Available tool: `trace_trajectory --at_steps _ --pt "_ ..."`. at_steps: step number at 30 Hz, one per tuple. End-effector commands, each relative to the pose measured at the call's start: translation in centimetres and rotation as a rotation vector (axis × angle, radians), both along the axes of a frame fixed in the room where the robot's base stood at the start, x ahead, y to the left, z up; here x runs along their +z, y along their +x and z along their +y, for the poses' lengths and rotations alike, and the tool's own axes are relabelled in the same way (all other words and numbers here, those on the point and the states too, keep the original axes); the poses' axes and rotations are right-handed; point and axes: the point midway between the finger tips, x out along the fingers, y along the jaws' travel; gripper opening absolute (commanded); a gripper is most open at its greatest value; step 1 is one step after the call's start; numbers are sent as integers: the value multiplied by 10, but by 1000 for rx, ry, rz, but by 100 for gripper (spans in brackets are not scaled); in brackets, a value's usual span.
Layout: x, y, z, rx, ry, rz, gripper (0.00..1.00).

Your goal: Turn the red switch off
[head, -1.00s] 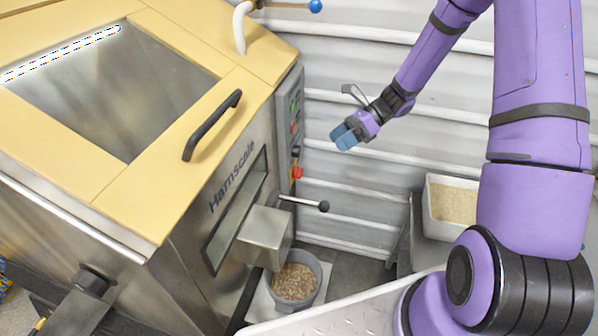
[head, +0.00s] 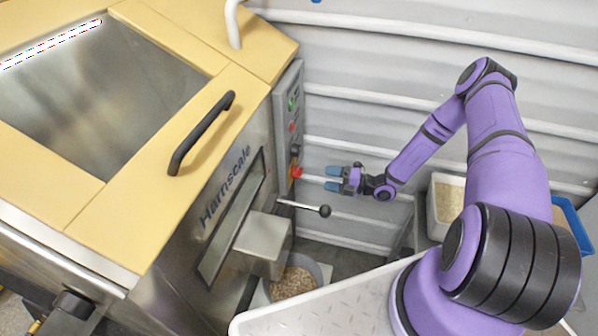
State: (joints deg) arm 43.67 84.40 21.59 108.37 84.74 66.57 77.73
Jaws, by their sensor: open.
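The red switch (head: 296,173) is a small red knob low on the grey control panel (head: 287,110) at the side of the hopper. My gripper (head: 331,179) is open, with its two blue fingers apart and pointing left at the red switch. The fingertips are a short way right of the switch and appear apart from it. Nothing is between the fingers. The exact setting of the switch is too small to tell.
A lever with a black ball (head: 324,211) sticks out just below my gripper. A metal chute (head: 263,244) stands above a bucket of pellets (head: 293,283). The hopper (head: 205,290) fills the left. A white bin (head: 436,215) stands at right, before the corrugated wall (head: 390,60).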

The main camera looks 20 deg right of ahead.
Motion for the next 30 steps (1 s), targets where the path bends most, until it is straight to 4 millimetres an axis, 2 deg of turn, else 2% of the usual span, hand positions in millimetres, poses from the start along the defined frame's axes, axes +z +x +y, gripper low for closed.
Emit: trace_trajectory --at_steps 3,8,21,30 --pt "-10 -1 1 -30 31 31 72" --pt "-11 4 8 -34 37 38 72" --pt "-11 44 68 -33 37 36 72" --pt "-11 58 89 -34 35 36 72"
